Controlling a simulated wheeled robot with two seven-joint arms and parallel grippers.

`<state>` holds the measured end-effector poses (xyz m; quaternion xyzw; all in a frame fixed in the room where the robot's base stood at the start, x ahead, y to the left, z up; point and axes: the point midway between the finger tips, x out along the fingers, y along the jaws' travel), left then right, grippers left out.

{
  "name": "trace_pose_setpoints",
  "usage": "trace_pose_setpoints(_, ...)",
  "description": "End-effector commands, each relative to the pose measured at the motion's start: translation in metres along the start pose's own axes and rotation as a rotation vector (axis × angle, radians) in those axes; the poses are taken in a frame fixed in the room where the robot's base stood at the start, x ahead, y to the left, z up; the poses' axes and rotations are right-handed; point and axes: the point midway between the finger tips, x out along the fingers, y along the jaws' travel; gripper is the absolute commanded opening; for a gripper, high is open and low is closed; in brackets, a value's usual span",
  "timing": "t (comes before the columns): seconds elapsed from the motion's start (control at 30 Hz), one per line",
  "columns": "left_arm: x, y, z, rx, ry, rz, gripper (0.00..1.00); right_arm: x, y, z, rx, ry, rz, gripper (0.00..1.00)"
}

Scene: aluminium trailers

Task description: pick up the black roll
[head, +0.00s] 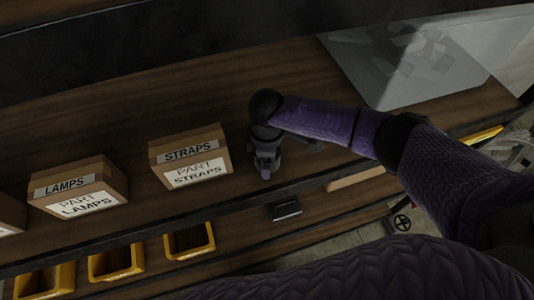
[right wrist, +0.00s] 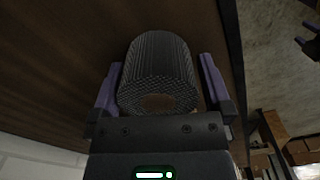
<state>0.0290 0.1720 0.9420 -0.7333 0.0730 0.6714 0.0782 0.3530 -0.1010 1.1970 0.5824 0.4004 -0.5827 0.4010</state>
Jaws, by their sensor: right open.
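The black roll (right wrist: 158,62) shows in the right wrist view as a ribbed dark cylinder with a brownish hollow end facing the camera. My right gripper (right wrist: 160,78) is open, with one purple finger on each side of the roll. I cannot tell whether either finger touches it. In the head view my right gripper (head: 265,168) is over the wooden shelf, right of the straps box (head: 190,157); the roll cannot be made out clearly there. Purple finger-like parts, probably my left gripper (right wrist: 308,38), show at the right edge of the wrist view; their opening is unclear.
The lamps box (head: 78,188) stands farther left on the wooden shelf (head: 130,125). Yellow bins (head: 117,263) sit on a lower level in front. A small dark object (head: 286,209) lies on that level. A grey panel (head: 400,62) is at the back right.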

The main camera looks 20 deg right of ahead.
Motion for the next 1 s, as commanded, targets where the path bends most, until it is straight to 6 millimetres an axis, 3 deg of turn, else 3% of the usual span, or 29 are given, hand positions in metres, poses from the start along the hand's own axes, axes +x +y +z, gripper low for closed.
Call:
trace_pose_setpoints(0.1, 0.000, 0.001, -0.001, 0.000, 0.002, 0.001, 0.59, 0.000, 0.000, 0.000, 0.000, 0.000, 0.000, 0.96)
trace_pose_setpoints(0.43, 0.000, 0.002, -0.003, 0.001, 0.006, 0.003, 0.59, -0.001, 0.000, 0.000, 0.001, 0.000, 0.000, 0.26)
trace_pose_setpoints(0.7, -0.001, 0.002, -0.003, 0.001, 0.006, 0.003, 0.59, -0.007, 0.001, 0.000, 0.000, 0.002, 0.001, 0.23)
trace_pose_setpoints(1.0, 0.000, 0.002, -0.003, 0.001, 0.005, 0.003, 0.59, -0.080, 0.001, 0.000, -0.001, 0.003, 0.004, 0.23)
